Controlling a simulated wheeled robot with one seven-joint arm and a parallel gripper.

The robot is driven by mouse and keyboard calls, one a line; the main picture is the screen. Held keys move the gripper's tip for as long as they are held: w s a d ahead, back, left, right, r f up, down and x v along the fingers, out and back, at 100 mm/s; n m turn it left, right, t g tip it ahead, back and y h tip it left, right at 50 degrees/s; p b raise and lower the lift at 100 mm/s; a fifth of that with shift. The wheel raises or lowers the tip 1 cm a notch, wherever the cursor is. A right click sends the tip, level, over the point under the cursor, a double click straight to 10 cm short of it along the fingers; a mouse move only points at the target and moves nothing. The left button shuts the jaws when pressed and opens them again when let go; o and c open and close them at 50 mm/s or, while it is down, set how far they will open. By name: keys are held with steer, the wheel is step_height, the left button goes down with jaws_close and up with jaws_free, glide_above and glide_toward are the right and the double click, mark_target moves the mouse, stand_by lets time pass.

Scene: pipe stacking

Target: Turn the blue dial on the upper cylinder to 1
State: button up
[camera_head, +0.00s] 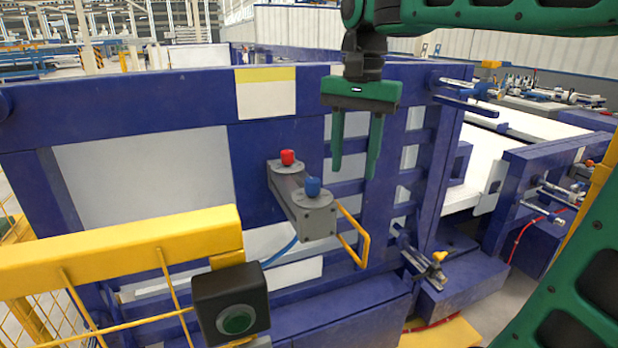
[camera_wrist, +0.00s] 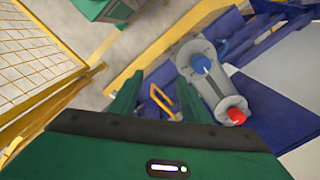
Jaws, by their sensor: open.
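The blue dial (camera_head: 313,187) sits on the near end of a grey two-cylinder housing (camera_head: 291,195), fixed to a blue frame. A red dial (camera_head: 287,157) sits on its far end. Both dials also show in the wrist view, blue (camera_wrist: 202,66) and red (camera_wrist: 236,116). The scale marks are too small to read. My gripper (camera_head: 354,174) points down with its two green fingers apart and nothing between them. In the head view it is to the right of the blue dial and higher in the picture. In the wrist view the fingers (camera_wrist: 152,92) are left of the housing, apart from it.
A yellow rail (camera_head: 120,250) crosses at the left front, with a black box and green button (camera_head: 234,318) on it. A bent yellow handle (camera_head: 362,245) stands right of the housing. The blue frame (camera_head: 180,100) stands behind.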

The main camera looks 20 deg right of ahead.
step_height(320, 180, up, 7)
steer(key=m, duration=0.1)
glide_above(312, 179)
step_height(312, 179, down, 11)
steer(key=shift+f, duration=0.1)
steer(key=c, duration=1)
